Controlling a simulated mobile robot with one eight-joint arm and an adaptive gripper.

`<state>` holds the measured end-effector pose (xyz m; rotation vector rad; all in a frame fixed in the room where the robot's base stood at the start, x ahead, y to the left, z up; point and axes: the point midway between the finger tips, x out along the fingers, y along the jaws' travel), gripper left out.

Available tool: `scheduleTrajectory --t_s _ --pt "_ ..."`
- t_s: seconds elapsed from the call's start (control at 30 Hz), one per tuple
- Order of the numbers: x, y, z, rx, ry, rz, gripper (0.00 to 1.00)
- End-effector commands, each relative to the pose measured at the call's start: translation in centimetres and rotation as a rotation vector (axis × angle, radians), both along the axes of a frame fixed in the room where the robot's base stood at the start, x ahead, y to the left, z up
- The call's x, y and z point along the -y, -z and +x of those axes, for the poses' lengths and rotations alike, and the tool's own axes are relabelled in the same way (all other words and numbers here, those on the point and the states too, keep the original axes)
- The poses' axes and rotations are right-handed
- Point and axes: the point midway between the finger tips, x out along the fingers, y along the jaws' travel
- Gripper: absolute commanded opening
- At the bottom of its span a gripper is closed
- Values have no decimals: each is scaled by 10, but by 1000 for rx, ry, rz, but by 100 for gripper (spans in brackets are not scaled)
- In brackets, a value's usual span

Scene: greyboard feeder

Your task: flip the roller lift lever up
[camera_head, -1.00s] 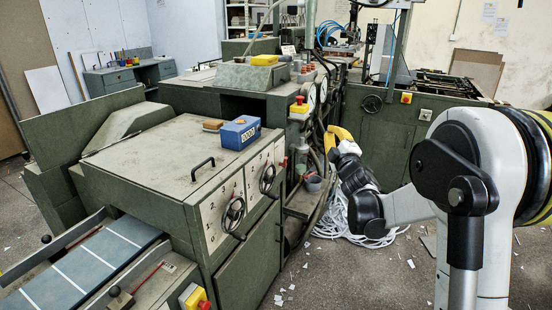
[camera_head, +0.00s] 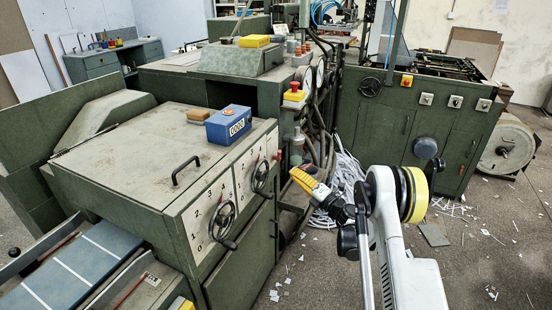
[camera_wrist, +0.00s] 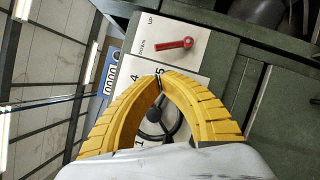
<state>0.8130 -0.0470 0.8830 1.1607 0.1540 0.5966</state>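The red lever (camera_wrist: 174,45) sits on a white plate marked UP and DOWN in the wrist view, its tip pointing toward the DOWN mark. In the head view the lever (camera_head: 279,154) is a small red spot at the right end of the machine's front panel. My gripper (camera_head: 296,174) is just right of and below it there, apart from the panel. In the wrist view the yellow fingers of my gripper (camera_wrist: 160,76) meet at their tips with nothing between them. The lever lies beyond the tips, not touched.
A handwheel (camera_head: 223,219) and a second handwheel (camera_head: 260,177) stick out from the panel. A blue counter box (camera_head: 233,125) and a black handle (camera_head: 186,169) are on the machine top. A red stop button (camera_head: 294,86) stands behind. Floor to the right is open, with paper scraps.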

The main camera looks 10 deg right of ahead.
Motion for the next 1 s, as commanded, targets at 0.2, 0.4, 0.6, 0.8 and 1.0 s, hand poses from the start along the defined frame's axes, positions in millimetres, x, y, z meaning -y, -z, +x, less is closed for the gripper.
scheduleTrajectory --t_s 0.2,0.4,0.6,0.8,1.0 --pt "-1 -1 2 0 1 1 0" --pt "-15 -4 23 0 -1 2 0" --pt "-34 -10 54 0 -1 2 0" --pt "-47 -16 77 0 0 2 0" --pt "-51 -20 84 -1 1 2 0"
